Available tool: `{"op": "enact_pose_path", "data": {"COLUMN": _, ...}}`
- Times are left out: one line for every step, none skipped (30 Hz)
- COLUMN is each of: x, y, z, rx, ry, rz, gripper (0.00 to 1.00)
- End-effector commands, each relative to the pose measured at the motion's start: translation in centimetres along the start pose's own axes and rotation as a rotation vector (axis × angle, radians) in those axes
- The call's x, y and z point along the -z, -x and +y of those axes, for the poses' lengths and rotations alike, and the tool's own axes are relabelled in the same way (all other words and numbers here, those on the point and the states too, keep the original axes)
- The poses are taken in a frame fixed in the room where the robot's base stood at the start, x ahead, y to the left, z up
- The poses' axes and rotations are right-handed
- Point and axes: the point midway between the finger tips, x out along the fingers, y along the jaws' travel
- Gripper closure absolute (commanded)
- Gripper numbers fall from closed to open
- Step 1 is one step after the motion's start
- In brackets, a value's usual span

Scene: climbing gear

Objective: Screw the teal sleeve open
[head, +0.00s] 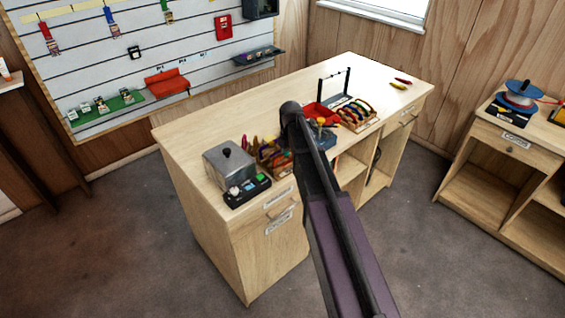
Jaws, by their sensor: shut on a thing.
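I cannot make out the teal sleeve in the head view. My dark arm crosses the workbench (200,125) from the bottom and covers part of its middle, and my gripper is hidden behind the arm's far end. A small blue object with a yellow part (320,124) shows just right of the arm's end. What my gripper touches cannot be seen.
A rack of colored carabiners (357,113) stands right of the arm; another colorful rack (270,156) stands left. Nearby are a red tray (320,112), a grey metal box (229,165) and a black tray (247,190). The bench's back left is clear.

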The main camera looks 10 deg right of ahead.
Motion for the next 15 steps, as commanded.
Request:
{"op": "enact_pose_path", "data": {"x": -0.08, "y": -0.26, "z": -0.25, "rx": 0.005, "ry": -0.002, "rz": -0.002, "gripper": 0.37}}
{"op": "enact_pose_path", "data": {"x": -0.09, "y": -0.34, "z": -0.25, "rx": 0.005, "ry": -0.002, "rz": -0.002, "gripper": 0.37}}
{"op": "enact_pose_path", "data": {"x": -0.10, "y": -0.43, "z": -0.25, "rx": 0.005, "ry": -0.002, "rz": -0.002, "gripper": 0.37}}
{"op": "enact_pose_path", "data": {"x": -0.10, "y": -0.50, "z": -0.26, "rx": 0.005, "ry": -0.002, "rz": -0.002, "gripper": 0.37}}
{"op": "enact_pose_path", "data": {"x": -0.11, "y": -0.57, "z": -0.25, "rx": 0.005, "ry": -0.002, "rz": -0.002, "gripper": 0.37}}
{"op": "enact_pose_path", "data": {"x": -0.11, "y": -0.64, "z": -0.26, "rx": 0.005, "ry": -0.002, "rz": -0.002, "gripper": 0.37}}
{"op": "enact_pose_path", "data": {"x": -0.11, "y": -0.69, "z": -0.26, "rx": 0.005, "ry": -0.003, "rz": -0.002, "gripper": 0.37}}
{"op": "enact_pose_path", "data": {"x": -0.12, "y": -0.72, "z": -0.26, "rx": 0.005, "ry": -0.003, "rz": -0.002, "gripper": 0.37}}
{"op": "enact_pose_path", "data": {"x": -0.12, "y": -0.76, "z": -0.26, "rx": 0.005, "ry": -0.003, "rz": -0.003, "gripper": 0.37}}
{"op": "enact_pose_path", "data": {"x": -0.12, "y": -0.77, "z": -0.26, "rx": 0.005, "ry": -0.003, "rz": -0.003, "gripper": 0.37}}
{"op": "enact_pose_path", "data": {"x": -0.12, "y": -0.77, "z": -0.26, "rx": 0.005, "ry": -0.003, "rz": -0.003, "gripper": 0.37}}
{"op": "enact_pose_path", "data": {"x": -0.12, "y": -0.77, "z": -0.26, "rx": 0.005, "ry": -0.003, "rz": -0.003, "gripper": 0.37}}
{"op": "enact_pose_path", "data": {"x": -0.13, "y": -0.76, "z": -0.26, "rx": 0.005, "ry": -0.003, "rz": -0.003, "gripper": 0.37}}
{"op": "enact_pose_path", "data": {"x": -0.13, "y": -0.76, "z": -0.26, "rx": 0.005, "ry": -0.003, "rz": -0.003, "gripper": 0.37}}
{"op": "enact_pose_path", "data": {"x": -0.13, "y": -0.75, "z": -0.26, "rx": 0.005, "ry": -0.003, "rz": -0.003, "gripper": 0.37}}
